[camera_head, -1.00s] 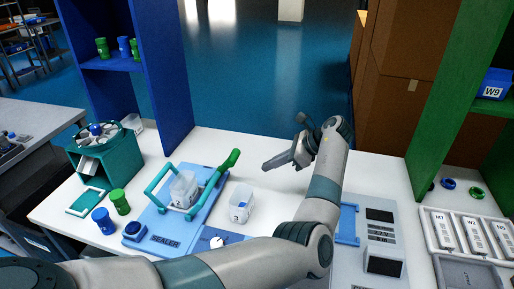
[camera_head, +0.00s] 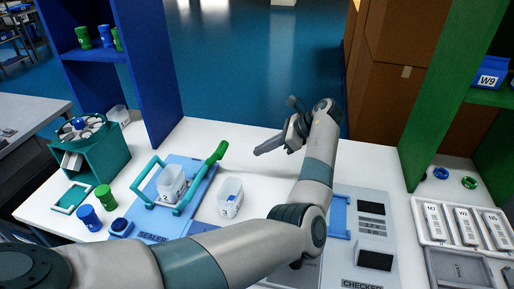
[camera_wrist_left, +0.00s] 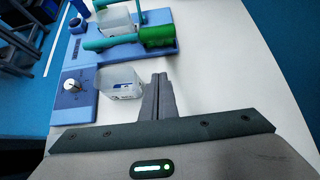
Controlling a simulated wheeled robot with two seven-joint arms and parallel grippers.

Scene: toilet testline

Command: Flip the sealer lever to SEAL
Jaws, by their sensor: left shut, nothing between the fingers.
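The sealer (camera_head: 200,203) is a light blue plate labelled SEALER at the left middle of the table. Its lever is a teal frame with a green handle (camera_head: 217,152), tilted up toward the back right; the handle also shows in the left wrist view (camera_wrist_left: 157,37). A clear cup (camera_head: 171,184) stands on the sealer inside the teal frame. My left gripper (camera_head: 257,152) is shut and empty, to the right of the green handle and apart from it. In the left wrist view its fingertips (camera_wrist_left: 160,78) are together, below the handle. My right gripper is not in view.
A second clear cup (camera_head: 230,198) stands right of the sealer, close to my arm. A blue shelf (camera_head: 145,75) rises behind. A checker machine (camera_head: 366,225) stands at the right. White table lies bare between the sealer and my gripper.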

